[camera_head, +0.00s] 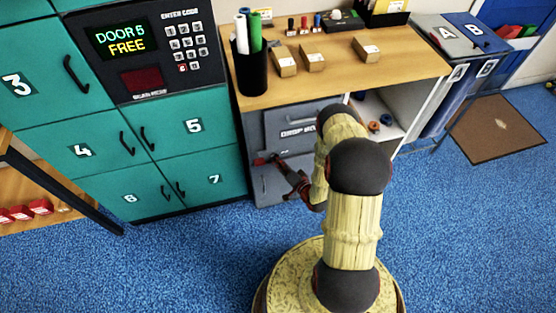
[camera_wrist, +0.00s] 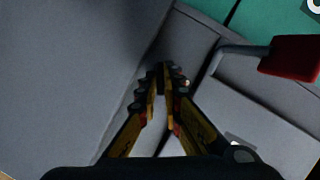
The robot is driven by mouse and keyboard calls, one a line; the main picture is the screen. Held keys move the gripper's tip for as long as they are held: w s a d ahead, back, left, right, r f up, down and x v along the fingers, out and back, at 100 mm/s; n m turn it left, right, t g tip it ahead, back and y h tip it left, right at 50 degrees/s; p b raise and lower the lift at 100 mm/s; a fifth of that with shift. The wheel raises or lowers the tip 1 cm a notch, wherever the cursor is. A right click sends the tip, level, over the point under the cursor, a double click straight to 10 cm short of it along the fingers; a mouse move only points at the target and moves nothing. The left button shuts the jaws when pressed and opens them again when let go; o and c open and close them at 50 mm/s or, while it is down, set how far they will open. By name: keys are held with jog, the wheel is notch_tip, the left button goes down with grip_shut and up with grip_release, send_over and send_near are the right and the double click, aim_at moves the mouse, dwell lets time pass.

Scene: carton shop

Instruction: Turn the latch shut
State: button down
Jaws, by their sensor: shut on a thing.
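The grey drop-box cabinet (camera_head: 285,125) has a lower door (camera_head: 268,185). A lever with a red grip and a grey bent bar sits on its front; the red grip (camera_wrist: 292,57) is at the upper right in the wrist view and looks small in the head view (camera_head: 261,161). My gripper (camera_head: 280,163) is at the cabinet front, just right of the red grip. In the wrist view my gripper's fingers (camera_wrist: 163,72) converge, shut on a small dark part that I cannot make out. The red grip lies outside the fingers. The latch's exact position is unclear.
Teal lockers (camera_head: 200,130) stand left of the cabinet. A wooden counter (camera_head: 330,80) above holds small cartons and a black pen cup (camera_head: 249,72). An open shelf (camera_head: 388,105) is at the right. Blue carpet (camera_head: 450,220) is clear at the right.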

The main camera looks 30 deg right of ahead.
jog(key=n+g+h, duration=0.1)
jog(key=n, duration=0.1)
jog(key=n+g+h+p, duration=0.1)
jog(key=n+h, duration=0.1)
jog(key=n, duration=0.1)
jog(key=n+g+h+p, duration=0.1)
jog(key=n, duration=0.2)
jog(key=shift+a+r+h, duration=0.1)
jog(key=shift+a+h, duration=0.3)
dwell(0.5)
jog(key=c, duration=2)
grip_release()
jog(key=shift+c, duration=0.2)
jog(key=shift+o, duration=0.4)
jog(key=shift+w+r+n, duration=0.1)
jog(key=shift+n, duration=0.2)
jog(key=v, duration=1.2)
